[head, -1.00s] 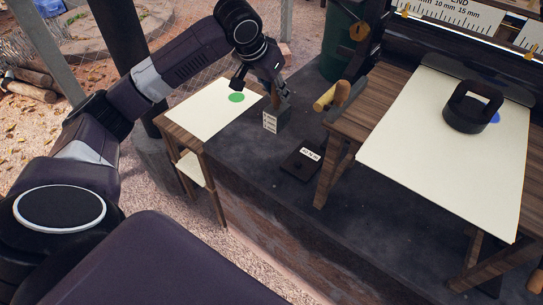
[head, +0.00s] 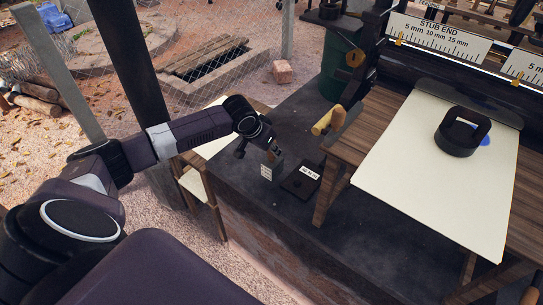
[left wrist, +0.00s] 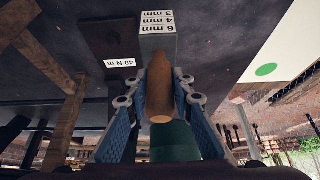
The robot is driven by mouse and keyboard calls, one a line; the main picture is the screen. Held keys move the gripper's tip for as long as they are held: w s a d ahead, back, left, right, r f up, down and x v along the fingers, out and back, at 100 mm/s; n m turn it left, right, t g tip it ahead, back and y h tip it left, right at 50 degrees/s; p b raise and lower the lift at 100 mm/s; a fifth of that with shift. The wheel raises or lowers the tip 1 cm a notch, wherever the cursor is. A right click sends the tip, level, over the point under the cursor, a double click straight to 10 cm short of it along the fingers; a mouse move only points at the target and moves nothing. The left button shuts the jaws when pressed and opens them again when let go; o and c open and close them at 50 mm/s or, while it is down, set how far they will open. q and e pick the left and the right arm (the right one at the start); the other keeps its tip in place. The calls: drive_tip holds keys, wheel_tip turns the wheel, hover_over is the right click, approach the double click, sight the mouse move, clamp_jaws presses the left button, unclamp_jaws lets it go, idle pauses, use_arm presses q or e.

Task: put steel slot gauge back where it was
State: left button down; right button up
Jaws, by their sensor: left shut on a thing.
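The steel slot gauge is a grey block (head: 266,172) with a white label; it shows in the left wrist view (left wrist: 160,46) with 6, 4 and 3 mm markings and a brown wooden handle. My left gripper (head: 257,148) is above it at the dark bench's left end. In the left wrist view my left gripper (left wrist: 158,108) has its fingers on both sides of the handle and is shut on it. The block is upright at the bench top, beside a dark plate (head: 296,187) labelled 40 N m. Whether its base touches the bench is unclear. My right gripper is out of view.
A wooden stand (head: 334,172) with a large pale sheet (head: 410,190) is to the right, bearing a black ring-shaped tool (head: 457,140) by a blue dot. A wooden handle (head: 322,124) is behind the plate. A green dot (left wrist: 266,69) marks another pale sheet.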

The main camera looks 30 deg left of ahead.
sight(269, 155)
use_arm(q)
wheel_tip(269, 155, down, 4)
drive_tip(key=shift+r, duration=0.2)
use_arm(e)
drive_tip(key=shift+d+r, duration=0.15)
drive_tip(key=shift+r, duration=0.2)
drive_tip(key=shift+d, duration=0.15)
use_arm(q)
drive_tip(key=c, duration=1.7)
unclamp_jaws()
drive_tip(key=shift+s+f, duration=0.1)
drive_tip(key=shift+f, duration=0.05)
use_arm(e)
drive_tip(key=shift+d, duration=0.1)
